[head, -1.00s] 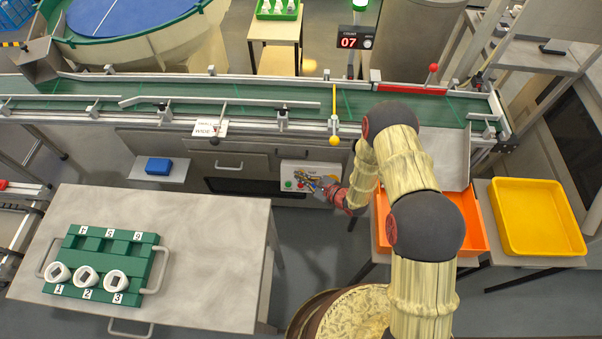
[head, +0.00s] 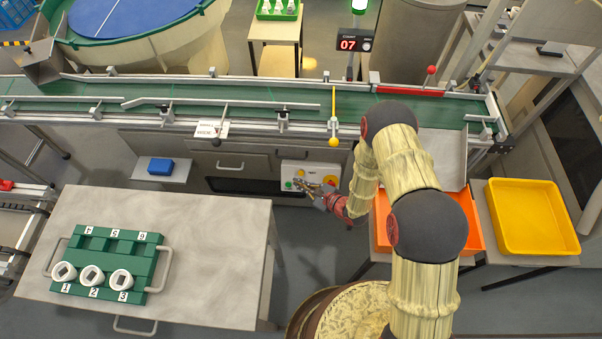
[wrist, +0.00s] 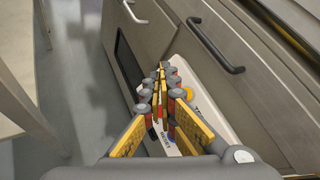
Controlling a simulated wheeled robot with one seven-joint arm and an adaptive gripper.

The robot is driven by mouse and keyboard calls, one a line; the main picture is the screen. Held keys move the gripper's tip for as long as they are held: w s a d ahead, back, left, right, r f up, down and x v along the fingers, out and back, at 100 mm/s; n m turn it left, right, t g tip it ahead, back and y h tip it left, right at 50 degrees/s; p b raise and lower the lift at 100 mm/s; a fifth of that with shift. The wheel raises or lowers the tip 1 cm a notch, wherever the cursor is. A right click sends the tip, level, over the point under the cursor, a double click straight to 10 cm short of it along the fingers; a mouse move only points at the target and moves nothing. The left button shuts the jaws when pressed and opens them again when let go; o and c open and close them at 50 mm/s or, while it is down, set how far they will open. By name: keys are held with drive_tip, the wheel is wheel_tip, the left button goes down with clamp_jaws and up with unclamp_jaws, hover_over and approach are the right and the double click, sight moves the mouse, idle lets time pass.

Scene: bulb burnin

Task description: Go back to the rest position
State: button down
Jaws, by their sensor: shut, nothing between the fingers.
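My gripper (head: 301,187) is at the end of my arm in the middle of the head view, in front of a white control panel (head: 297,169) with coloured buttons below the conveyor. In the wrist view my gripper (wrist: 161,72) has its fingers together with nothing between them. Its fingers hide part of the control panel (wrist: 205,100); whether they touch it I cannot tell.
A metal table (head: 190,220) at the left bears a green rack (head: 150,262) with several white pieces. A conveyor (head: 230,97) runs across the back. An orange tray (head: 474,222) and a yellow tray (head: 535,215) stand at the right. Floor shows between table and trays.

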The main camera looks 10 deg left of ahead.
idle(0.6)
drive_tip(key=a+r+n+g+y, duration=0.35)
drive_tip(key=r+n, duration=0.25)
drive_tip(key=r, duration=1.3)
drive_tip(key=s+d+r+n+g+h, duration=0.1)
drive_tip(key=s+r+n+g, duration=0.4)
drive_tip(key=r, duration=0.8)
drive_tip(key=s+d+r+n+h, duration=0.5)
drive_tip(key=s+d+r, duration=0.35)
drive_tip(key=s, duration=0.25)
drive_tip(key=s+d+r+n+t+h, duration=0.2)
drive_tip(key=s+d+r+t+h, duration=0.1)
drive_tip(key=d, duration=0.7)
drive_tip(key=s+d+r+n+t+h, duration=0.1)
drive_tip(key=s+d+r+t+h, duration=0.2)
drive_tip(key=d, duration=0.7)
wheel_tip(320, 180, up, 4)
drive_tip(key=s+h, duration=0.2)
drive_tip(key=shift+s+d+r+n, duration=0.2)
drive_tip(key=shift+s+d+n, duration=0.15)
drive_tip(key=shift+n, duration=0.05)
drive_tip(key=shift+t, duration=0.25)
